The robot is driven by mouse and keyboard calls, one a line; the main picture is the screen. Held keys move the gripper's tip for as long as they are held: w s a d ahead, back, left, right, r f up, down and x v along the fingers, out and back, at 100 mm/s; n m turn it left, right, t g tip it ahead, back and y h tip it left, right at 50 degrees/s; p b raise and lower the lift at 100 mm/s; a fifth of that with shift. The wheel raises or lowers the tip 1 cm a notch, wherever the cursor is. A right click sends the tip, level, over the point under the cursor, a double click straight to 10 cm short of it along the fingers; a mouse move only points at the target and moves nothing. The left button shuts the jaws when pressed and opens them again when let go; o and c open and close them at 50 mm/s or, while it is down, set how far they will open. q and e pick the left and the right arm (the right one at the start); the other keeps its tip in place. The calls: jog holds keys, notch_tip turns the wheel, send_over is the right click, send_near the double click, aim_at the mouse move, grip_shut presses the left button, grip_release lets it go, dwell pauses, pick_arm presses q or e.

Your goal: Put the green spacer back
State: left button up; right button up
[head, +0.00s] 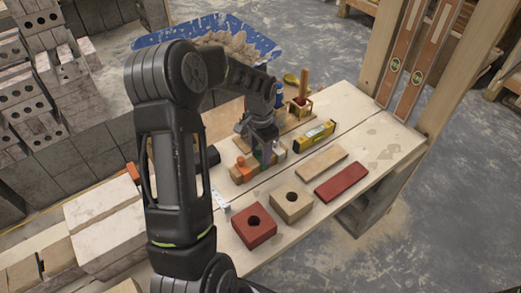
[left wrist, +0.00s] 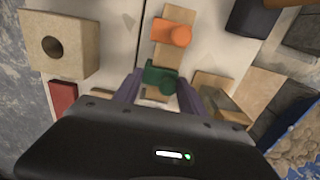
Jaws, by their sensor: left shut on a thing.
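My left gripper (head: 263,150) reaches down over the workbench in the head view. In the left wrist view its two fingers (left wrist: 158,88) are shut on the green spacer (left wrist: 160,77). In the head view the green spacer (head: 258,156) is mostly hidden by the gripper. An orange spacer (left wrist: 172,32) sits beside it on a light wooden piece (left wrist: 178,14); the orange spacer also shows in the head view (head: 242,163). The green spacer is over or on the same line of wood; I cannot tell whether it touches. My right gripper is in neither view.
On the bench (head: 362,150) are a red block with a hole (head: 254,232), a tan block with a hole (head: 291,207), a red slab (head: 341,181), a tan slab (head: 321,164) and a yellow level (head: 315,134). A blue tub (head: 160,37) stands behind.

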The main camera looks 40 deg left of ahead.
pick_arm(q)
jog(key=shift+f, duration=0.35)
jog(key=o, duration=1.6)
notch_tip(320, 180, up, 8)
jog(key=shift+f, duration=0.1)
